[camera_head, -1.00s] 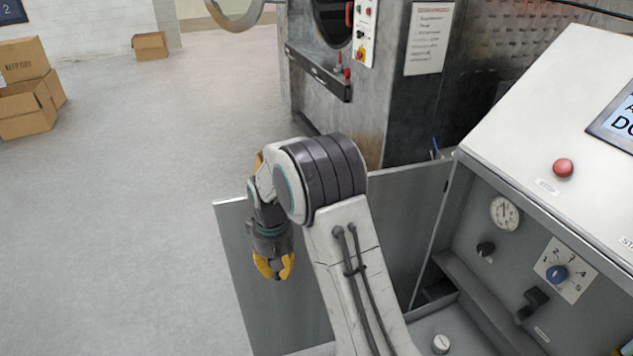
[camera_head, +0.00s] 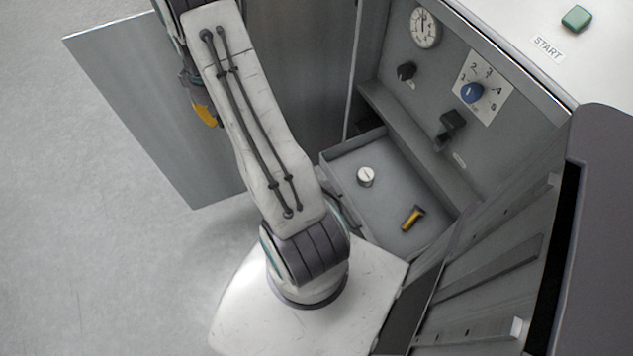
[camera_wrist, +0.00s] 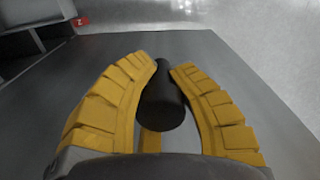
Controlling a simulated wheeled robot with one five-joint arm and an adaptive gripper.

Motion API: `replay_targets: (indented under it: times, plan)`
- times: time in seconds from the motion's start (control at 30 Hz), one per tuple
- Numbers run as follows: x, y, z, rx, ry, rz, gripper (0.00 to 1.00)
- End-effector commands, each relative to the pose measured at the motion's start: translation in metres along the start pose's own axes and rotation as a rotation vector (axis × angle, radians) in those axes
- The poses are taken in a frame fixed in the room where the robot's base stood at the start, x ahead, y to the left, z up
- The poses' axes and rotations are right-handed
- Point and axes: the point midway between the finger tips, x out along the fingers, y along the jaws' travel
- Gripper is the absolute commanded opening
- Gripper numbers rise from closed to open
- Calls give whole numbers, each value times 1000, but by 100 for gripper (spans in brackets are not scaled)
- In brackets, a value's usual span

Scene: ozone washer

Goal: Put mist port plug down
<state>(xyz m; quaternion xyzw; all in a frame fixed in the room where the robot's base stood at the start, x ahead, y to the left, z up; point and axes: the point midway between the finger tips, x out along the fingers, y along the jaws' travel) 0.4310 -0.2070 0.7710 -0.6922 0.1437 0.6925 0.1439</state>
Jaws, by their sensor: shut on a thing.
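My gripper (camera_wrist: 165,62) is shut on a black cylindrical thing (camera_wrist: 164,103), which I take to be the mist port plug. In the wrist view its round dark end faces the camera, between the two ribbed yellow fingers. A yellow strip shows just below it; I cannot tell what it belongs to. In the head view only a yellow part of my gripper (camera_head: 205,115) shows at the left of my arm, and the held thing is hidden there.
A grey tray (camera_head: 385,208) in the open cabinet holds a white round cap (camera_head: 366,176) and a yellow-and-black cylinder (camera_head: 412,218). Above it is a panel with a gauge (camera_head: 425,27) and a blue dial (camera_head: 471,92). An open metal door (camera_head: 140,100) stands behind my gripper.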

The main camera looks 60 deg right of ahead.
Motion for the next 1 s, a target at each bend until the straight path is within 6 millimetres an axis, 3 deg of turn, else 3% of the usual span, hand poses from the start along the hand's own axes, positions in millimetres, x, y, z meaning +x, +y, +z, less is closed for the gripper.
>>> replay_targets:
  times: [0.03, 0.2, 0.37, 0.5, 0.7, 1.0]
  plan:
    - [26, 30, 6, 60, -3, 0, 0]
    - [72, 112, 33, 225, -4, -1, 0]
    - [115, 182, 72, 382, -3, -1, 0]
    - [152, 235, 118, 517, -2, -1, 0]
    - [197, 289, 186, 688, -3, -2, 0]
    - [237, 326, 259, 850, -1, -1, 0]
